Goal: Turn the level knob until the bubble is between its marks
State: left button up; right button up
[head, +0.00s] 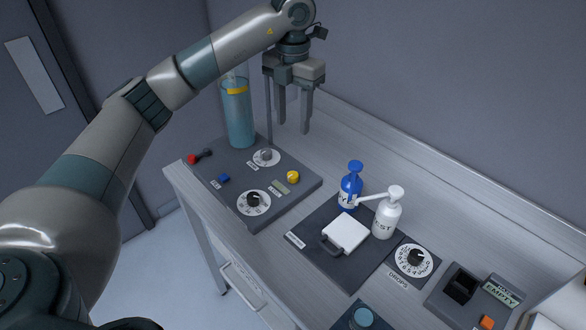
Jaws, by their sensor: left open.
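A grey control panel (219,191) lies on the counter at the left. On it is a yellow knob (293,177), with a small greenish window (280,187) beside it that may be the level's vial; its bubble and marks are too small to make out. A grey knob on a white dial (266,156) and a black knob on a numbered dial (254,201) are also on the panel. My left gripper (294,127) is open and empty, fingers pointing down, above and behind the yellow knob, touching nothing. My right gripper is not in view.
A tall clear cylinder with blue content (239,121) and a thin post stand at the panel's back. Blue (350,190) and white (386,215) pump bottles stand to the right.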

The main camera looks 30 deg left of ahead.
aim_at(293, 174)
pick_arm(q)
notch_tip(293, 174, down, 17)
jog(key=p, duration=0.5)
jog(key=shift+r, duration=0.1)
jog(key=c, duration=1)
jog(key=shift+c, duration=0.2)
